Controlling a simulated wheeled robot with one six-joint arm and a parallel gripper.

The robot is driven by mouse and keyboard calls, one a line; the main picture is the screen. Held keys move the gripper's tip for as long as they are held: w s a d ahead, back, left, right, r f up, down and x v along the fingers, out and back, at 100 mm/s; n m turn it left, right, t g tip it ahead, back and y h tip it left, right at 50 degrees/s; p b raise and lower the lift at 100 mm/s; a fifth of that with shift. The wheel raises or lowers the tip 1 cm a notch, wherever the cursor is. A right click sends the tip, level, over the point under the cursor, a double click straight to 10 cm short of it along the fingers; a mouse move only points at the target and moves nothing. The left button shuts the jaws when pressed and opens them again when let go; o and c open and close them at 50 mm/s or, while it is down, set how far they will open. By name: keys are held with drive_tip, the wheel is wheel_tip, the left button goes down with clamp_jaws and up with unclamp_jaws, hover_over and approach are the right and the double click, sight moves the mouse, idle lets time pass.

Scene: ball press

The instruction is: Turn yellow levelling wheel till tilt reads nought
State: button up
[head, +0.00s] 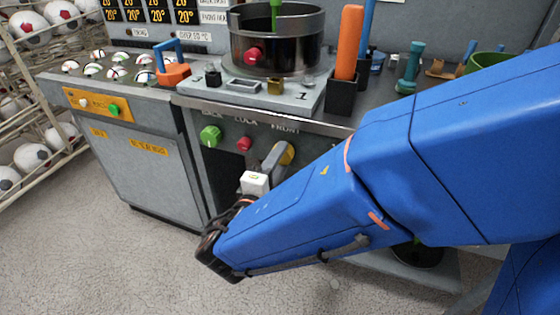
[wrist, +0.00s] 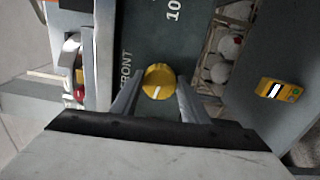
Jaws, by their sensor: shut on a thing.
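The yellow levelling wheel (head: 287,153) is on the dark front panel of the press bench, under the word FRONT, partly hidden by my gripper. In the wrist view the wheel (wrist: 160,81) shows as a round yellow knob with a short white mark near its lower edge. My gripper (head: 273,157) reaches it from the front. In the wrist view its two grey fingers (wrist: 159,92) lie on either side of the wheel, shut on it. I cannot make out a tilt reading in either view.
A green knob (head: 210,136) and a red knob (head: 244,143) are left of the wheel on the same panel. The press drum (head: 277,45) and an orange-handled tool (head: 349,42) stand above. A ball rack (head: 40,110) is at the far left. The floor in front is clear.

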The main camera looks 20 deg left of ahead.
drive_tip(key=o, duration=1.1)
drive_tip(key=shift+c, duration=0.2)
drive_tip(key=s+a, duration=0.1)
drive_tip(key=s, duration=1.6)
drive_tip(key=shift+s+a, duration=0.15)
drive_tip(key=shift+s, duration=0.05)
